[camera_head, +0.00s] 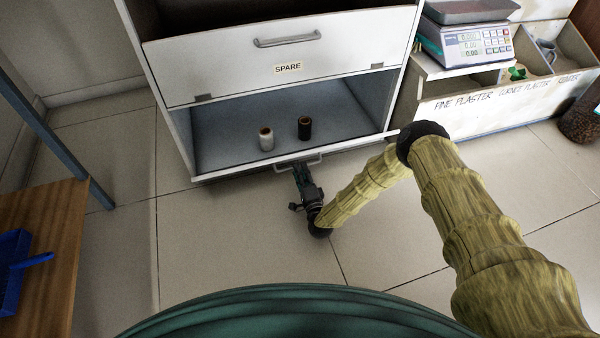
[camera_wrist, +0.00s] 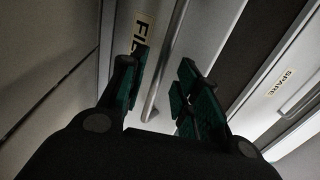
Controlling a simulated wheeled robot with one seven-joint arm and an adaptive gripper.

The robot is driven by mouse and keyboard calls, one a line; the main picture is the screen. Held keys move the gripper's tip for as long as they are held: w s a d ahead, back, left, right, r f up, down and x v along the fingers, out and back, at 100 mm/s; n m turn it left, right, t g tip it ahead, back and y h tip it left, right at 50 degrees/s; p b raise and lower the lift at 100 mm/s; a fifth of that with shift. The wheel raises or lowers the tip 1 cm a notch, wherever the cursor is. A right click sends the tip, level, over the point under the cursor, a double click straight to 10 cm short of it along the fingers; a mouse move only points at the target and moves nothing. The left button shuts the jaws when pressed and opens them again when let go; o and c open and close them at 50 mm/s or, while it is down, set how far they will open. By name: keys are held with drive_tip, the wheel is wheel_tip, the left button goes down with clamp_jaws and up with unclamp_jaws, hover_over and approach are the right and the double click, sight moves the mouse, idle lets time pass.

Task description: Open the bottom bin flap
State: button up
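The white cabinet's bottom bin (camera_head: 240,110) shows an open gap below the SPARE panel. The bottom flap's front face is hidden in the head view, but its handle (camera_head: 298,163) juts out at the lower front edge. My gripper (camera_head: 300,172) is low, at this handle. In the wrist view, the bar handle (camera_wrist: 152,103) runs between my gripper's (camera_wrist: 155,88) spread fingers, beside a partly covered label starting "FIL" (camera_wrist: 142,35). I cannot tell whether the fingers touch the bar. How far the flap is tilted is unclear.
A white spool (camera_head: 266,139) and a dark spool (camera_head: 304,128) stand inside the cabinet. The SPARE flap (camera_head: 288,68) is above, with its own handle. A plaster bin with a scale (camera_head: 480,45) is at right. Tiled floor in front is clear; a wooden table (camera_head: 55,260) is at left.

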drive_tip(key=shift+x, duration=0.8)
clamp_jaws()
drive_tip(key=shift+w+r, duration=0.3)
drive_tip(key=shift+r, duration=0.25)
unclamp_jaws()
drive_tip(key=v, duration=1.2)
drive_tip(key=shift+s, duration=0.1)
